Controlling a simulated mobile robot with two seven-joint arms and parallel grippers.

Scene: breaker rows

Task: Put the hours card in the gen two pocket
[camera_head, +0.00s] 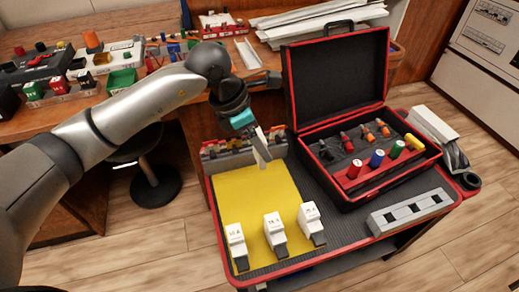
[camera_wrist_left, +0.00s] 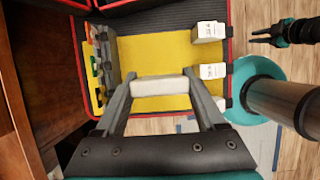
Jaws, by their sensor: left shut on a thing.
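My left gripper (camera_head: 259,146) is shut on a small white piece, the hours card (camera_wrist_left: 160,87) by its place in the jaws. Its print cannot be read. The left wrist view shows the piece lying across between the two grey fingers, above the yellow mat (camera_head: 240,198). In the head view the gripper hangs over the mat's far edge, beside a low grey rack (camera_head: 222,148) with small coloured parts. The rack also shows in the left wrist view (camera_wrist_left: 101,60). I cannot make out a gen two pocket label. My right gripper (camera_wrist_left: 268,34) shows small and dark in the left wrist view.
Three white labelled blocks (camera_head: 275,230) stand along the mat's near edge. An open black and red case (camera_head: 338,85) holds coloured caps at the right. A grey slotted strip (camera_head: 410,212) lies in front of it. A cluttered wooden bench (camera_head: 60,125) runs behind.

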